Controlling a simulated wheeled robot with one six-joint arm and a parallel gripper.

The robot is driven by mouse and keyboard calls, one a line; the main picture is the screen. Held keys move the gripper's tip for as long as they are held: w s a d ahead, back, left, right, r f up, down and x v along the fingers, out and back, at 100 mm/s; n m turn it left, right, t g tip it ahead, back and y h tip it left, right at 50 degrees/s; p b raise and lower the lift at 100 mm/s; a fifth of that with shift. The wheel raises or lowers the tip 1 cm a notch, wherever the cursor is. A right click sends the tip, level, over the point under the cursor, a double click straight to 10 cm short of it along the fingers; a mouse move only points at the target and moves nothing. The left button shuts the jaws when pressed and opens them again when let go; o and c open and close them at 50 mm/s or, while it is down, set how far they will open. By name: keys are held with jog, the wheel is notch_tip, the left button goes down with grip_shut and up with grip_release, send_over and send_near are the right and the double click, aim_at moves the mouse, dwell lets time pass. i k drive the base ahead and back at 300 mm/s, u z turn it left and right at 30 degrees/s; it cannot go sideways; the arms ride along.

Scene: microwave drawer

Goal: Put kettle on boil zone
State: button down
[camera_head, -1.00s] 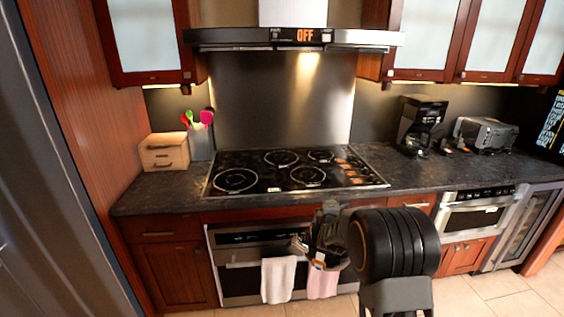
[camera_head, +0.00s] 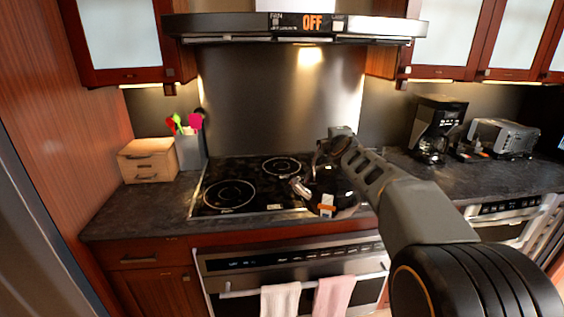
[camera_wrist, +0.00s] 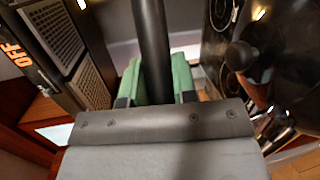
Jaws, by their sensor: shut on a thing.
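The dark kettle (camera_head: 332,186) hangs from my gripper over the right part of the black cooktop (camera_head: 262,204) in the head view. Its shiny spout points left. My gripper (camera_head: 322,152) is shut on its handle. In the wrist view, the green fingers of my gripper (camera_wrist: 157,80) close on the dark handle bar (camera_wrist: 153,35), and the kettle's lid knob (camera_wrist: 242,55) shows at right. The front-left burner ring (camera_head: 229,194) and a back ring (camera_head: 281,167) are bare. The kettle and my arm hide the right burners. I cannot tell which ring is the boil zone.
The range hood (camera_head: 300,30) with an OFF sign hangs above. A wooden box (camera_head: 148,160) and a utensil holder (camera_head: 190,150) stand left of the cooktop. A coffee maker (camera_head: 437,125) and a toaster (camera_head: 500,135) stand right. Towels hang on the oven (camera_head: 235,278) below.

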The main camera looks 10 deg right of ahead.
aim_at(277, 167)
jog(key=i, duration=1.4)
